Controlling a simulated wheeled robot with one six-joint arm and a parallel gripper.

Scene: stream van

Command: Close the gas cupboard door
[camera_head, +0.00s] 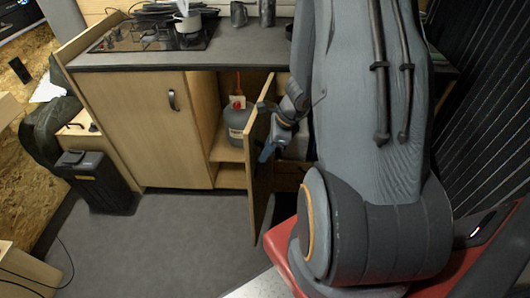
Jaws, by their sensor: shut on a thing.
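The gas cupboard door (260,165) is a wooden panel that stands wide open, swung out from the kitchen unit. Inside the cupboard, a grey gas bottle (236,121) with an orange-red part on top stands on a shelf. My gripper (268,140) is at the right side of the open door, near its upper part, and is shut on the door. My arm hides the right side of the unit, and the exact hold of the fingertips is small and partly hidden.
A dark worktop (230,58) with a hob (150,38) and pots runs above. A closed cupboard door (150,120) with a dark handle is on the left. A dark bin (95,180) stands at the far left. Grey floor (170,235) is clear before the unit.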

